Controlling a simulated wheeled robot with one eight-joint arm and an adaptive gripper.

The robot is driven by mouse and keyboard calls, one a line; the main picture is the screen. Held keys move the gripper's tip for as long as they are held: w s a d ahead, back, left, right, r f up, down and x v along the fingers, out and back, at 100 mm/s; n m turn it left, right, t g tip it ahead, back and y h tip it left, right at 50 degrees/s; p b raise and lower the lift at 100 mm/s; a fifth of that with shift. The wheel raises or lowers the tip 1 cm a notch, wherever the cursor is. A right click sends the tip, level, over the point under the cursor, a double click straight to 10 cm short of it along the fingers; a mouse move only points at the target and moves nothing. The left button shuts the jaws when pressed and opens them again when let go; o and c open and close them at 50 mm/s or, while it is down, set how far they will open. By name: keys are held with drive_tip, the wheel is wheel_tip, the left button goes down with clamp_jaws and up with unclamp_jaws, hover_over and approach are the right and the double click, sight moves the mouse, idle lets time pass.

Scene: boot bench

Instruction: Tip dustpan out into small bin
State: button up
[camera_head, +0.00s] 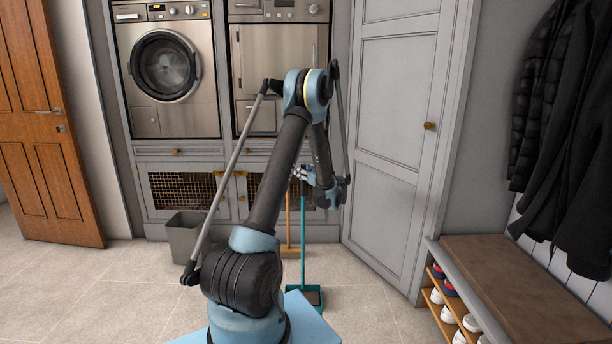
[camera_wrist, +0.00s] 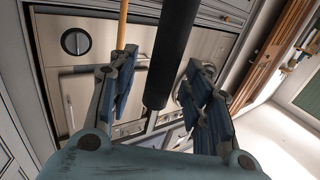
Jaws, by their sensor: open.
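The dustpan (camera_head: 304,294) is teal, with a tall upright handle, and stands on the floor beyond my base in the head view. The small bin (camera_head: 186,239) is a grey open-topped box on the floor to its left, in front of the cabinets. My gripper (camera_head: 303,174) hangs by the top of the dustpan's handle. In the wrist view my gripper (camera_wrist: 163,65) has its blue-padded fingers spread apart. A thick dark rod, seemingly the handle's upper end, shows between them with gaps on both sides. The pan's contents cannot be made out.
A broom with an orange handle (camera_head: 289,225) stands close behind the dustpan; the handle also shows in the wrist view (camera_wrist: 122,25). Cabinets with a washing machine (camera_head: 165,66) are behind. A shoe bench (camera_head: 520,285) stands at right. Floor at left is clear.

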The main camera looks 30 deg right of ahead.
drive_tip(key=shift+w, duration=0.15)
clamp_jaws()
drive_tip(key=shift+r, duration=0.1)
drive_tip(key=shift+r, duration=1.9)
